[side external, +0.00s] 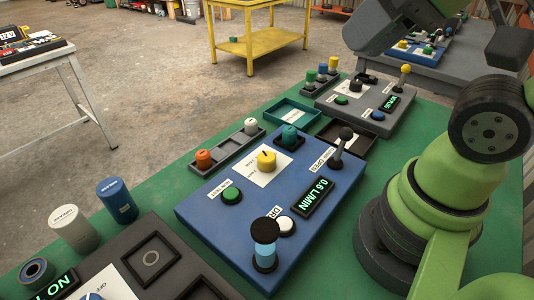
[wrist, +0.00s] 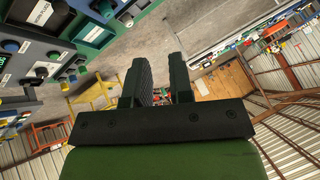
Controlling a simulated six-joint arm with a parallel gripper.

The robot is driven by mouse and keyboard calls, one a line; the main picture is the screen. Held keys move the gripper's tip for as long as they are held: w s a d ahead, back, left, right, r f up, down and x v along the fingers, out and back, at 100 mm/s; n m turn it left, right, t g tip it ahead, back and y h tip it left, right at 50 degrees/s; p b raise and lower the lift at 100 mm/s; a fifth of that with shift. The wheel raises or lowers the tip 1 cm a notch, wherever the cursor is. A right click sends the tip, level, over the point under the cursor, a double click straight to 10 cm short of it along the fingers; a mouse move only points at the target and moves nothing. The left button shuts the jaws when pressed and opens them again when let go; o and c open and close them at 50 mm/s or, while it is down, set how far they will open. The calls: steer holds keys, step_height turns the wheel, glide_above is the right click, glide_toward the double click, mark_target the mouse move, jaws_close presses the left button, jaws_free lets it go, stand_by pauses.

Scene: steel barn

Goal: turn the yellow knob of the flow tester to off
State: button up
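The flow tester (side external: 215,215) is a blue box on the green table in the side external view, with a lit display (side external: 314,196) reading 0.6 L/MIN. Its yellow knob (side external: 266,160) stands on a white dial card (side external: 250,177). A small dark mark shows on the knob's top; which dial label it points at is too small to read. My gripper (wrist: 158,82) is open and empty in the wrist view, two dark fingers apart. It is away from the yellow knob, which I cannot make out in the wrist view.
On the tester are a green button (side external: 231,196), a teal knob (side external: 290,135), a black lever (side external: 345,134), a white button (side external: 286,226) and a tall black-and-blue part (side external: 265,243). A grey tester (side external: 340,113) stands behind. Loose cylinders (side external: 117,200) stand at left.

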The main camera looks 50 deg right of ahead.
steer(key=o, duration=0.3)
steer(key=shift+w, duration=0.4)
steer(key=o, duration=0.5)
steer(key=w+n+g, duration=0.1)
steer(key=w+f+n, duration=0.1)
steer(key=w, duration=0.1)
steer(key=shift+w+d+f+g, duration=0.15)
steer(key=shift+w+g, duration=0.05)
steer(key=shift+g, duration=0.2)
steer(key=n+g+h, duration=0.2)
steer(key=n+g, duration=0.3)
steer(key=n, duration=0.4)
glide_above(267, 157)
step_height(267, 157, down, 15)
steer(key=shift+f+n, duration=0.4)
steer(key=shift+f, duration=0.3)
step_height(267, 157, down, 9)
steer(key=shift+f, duration=0.1)
steer(key=c, duration=0.9)
